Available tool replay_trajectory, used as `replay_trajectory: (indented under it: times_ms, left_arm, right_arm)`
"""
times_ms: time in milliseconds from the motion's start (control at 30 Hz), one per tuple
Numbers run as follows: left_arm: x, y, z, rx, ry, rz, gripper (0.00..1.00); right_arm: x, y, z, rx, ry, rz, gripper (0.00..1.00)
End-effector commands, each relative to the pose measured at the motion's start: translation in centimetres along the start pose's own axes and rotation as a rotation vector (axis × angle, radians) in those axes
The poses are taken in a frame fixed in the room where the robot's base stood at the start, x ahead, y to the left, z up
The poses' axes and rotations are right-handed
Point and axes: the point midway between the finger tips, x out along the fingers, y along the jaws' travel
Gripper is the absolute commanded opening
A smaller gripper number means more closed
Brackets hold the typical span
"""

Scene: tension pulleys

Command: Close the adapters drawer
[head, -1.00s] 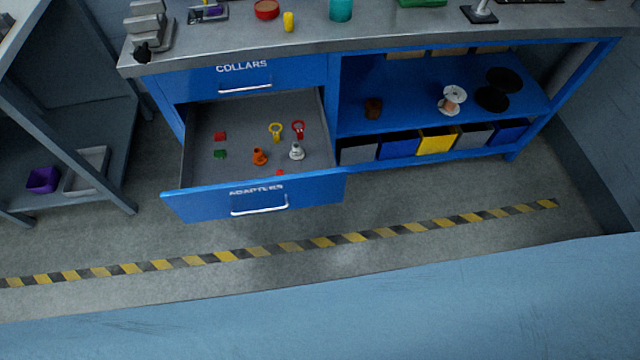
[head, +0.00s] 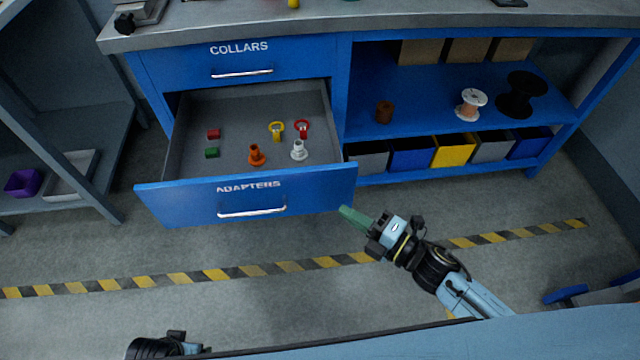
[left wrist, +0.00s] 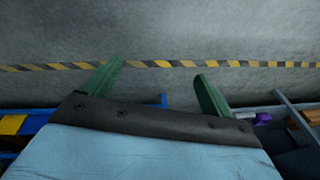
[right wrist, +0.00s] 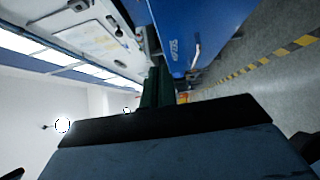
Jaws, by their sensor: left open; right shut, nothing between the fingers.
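The blue ADAPTERS drawer (head: 165,204) is pulled out below the shut COLLARS drawer (head: 180,72). Its silver handle (head: 252,211) is on the front face. Inside lie a red block, a green block, an orange adapter (head: 257,154), a white adapter (head: 299,150), and yellow and red ring pieces. My right gripper (head: 346,213) is shut and empty, close to the right end of the drawer front; whether it touches cannot be told. In the right wrist view its green fingers (right wrist: 157,88) are together, beside a blue drawer front (right wrist: 178,35). My left gripper (left wrist: 152,82) is open and empty over the floor.
The open shelf right of the drawers holds spools (head: 470,104) and a row of bins (head: 453,150). A grey rack (head: 75,120) stands at the left. The floor before the drawer is clear, with a yellow-black stripe (head: 150,282).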

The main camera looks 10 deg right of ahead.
Motion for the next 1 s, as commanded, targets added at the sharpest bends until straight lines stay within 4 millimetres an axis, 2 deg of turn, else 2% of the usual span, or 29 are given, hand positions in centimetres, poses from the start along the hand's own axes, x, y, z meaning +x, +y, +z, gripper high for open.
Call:
replay_trajectory:
  times_ms: [200, 333, 400, 633, 1000]
  left_arm:
    - [-1.3, 0.8, -1.3, -0.002, 0.015, 0.011, 0.85]
    - [-2.2, 1.3, -2.0, -0.004, 0.023, 0.018, 0.85]
    - [-2.9, 1.6, -2.5, -0.005, 0.029, 0.023, 0.85]
    - [-4.3, 2.1, -3.3, -0.008, 0.038, 0.031, 0.85]
    - [-4.7, 2.2, -3.5, -0.008, 0.039, 0.033, 0.85]
  right_arm:
    - [5.0, -0.1, 0.1, 0.001, 0.0, 0.004, 0.0]
    - [7.7, -0.1, 0.1, 0.001, -0.001, 0.002, 0.0]
    - [8.4, -0.2, 1.0, 0.0, -0.004, 0.0, 0.0]
    - [10.1, -0.2, 2.6, 0.004, -0.002, -0.002, 0.0]
    - [10.3, -0.1, 2.9, 0.005, -0.003, -0.002, 0.0]
